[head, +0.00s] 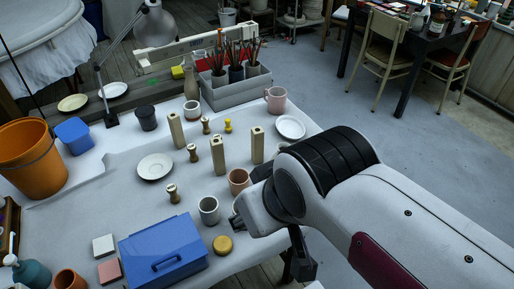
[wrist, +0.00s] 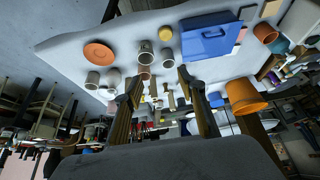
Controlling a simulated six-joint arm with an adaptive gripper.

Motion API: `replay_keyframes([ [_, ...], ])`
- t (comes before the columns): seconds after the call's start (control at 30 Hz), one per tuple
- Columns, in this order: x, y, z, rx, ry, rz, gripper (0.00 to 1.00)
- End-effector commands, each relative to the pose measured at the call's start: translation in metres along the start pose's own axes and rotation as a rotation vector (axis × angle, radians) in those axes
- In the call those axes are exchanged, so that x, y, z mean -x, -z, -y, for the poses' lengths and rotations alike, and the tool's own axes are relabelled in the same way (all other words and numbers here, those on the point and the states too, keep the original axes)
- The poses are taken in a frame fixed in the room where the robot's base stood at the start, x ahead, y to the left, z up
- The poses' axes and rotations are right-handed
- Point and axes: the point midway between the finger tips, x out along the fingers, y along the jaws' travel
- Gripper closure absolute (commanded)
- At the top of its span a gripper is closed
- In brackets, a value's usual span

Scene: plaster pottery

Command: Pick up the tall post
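Three upright square wooden posts stand on the table in the head view: a left post (head: 175,130), a middle post (head: 218,156) and a right post (head: 257,145). They look close in height; I cannot tell which is the tallest. My gripper (wrist: 158,82) is open in the wrist view, its two fingers wide apart. Pale posts show small and upside down beyond the gap, and nothing is held. In the head view the arm mostly hides the gripper, which is at the table's right front, apart from the posts.
Short turned pegs (head: 192,152) stand among the posts, with a yellow one (head: 228,126) behind. A brown cup (head: 238,181) and grey cup (head: 208,210) stand near the arm. A white plate (head: 155,167) lies left. A blue box (head: 163,252) is at the front.

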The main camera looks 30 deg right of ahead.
Motion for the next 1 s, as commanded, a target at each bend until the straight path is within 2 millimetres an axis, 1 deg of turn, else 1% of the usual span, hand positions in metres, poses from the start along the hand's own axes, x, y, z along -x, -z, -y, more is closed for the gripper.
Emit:
replay_keyframes([
  [0.07, 0.0, 0.0, 0.0, 0.0, 0.0, 0.0, 0.6],
  [0.13, 0.0, 0.0, 0.0, 0.0, 0.0, 0.0, 0.54],
  [0.43, 0.0, 0.001, 0.0, 0.0, 0.0, -0.001, 0.54],
  [0.57, -0.004, 0.006, 0.0, -0.002, 0.001, -0.008, 0.54],
  [0.67, -0.01, 0.015, 0.0, -0.005, 0.002, -0.02, 0.54],
  [0.77, -0.019, 0.028, 0.0, -0.009, 0.003, -0.039, 0.54],
  [1.0, -0.051, 0.069, 0.0, -0.025, 0.006, -0.109, 0.54],
])
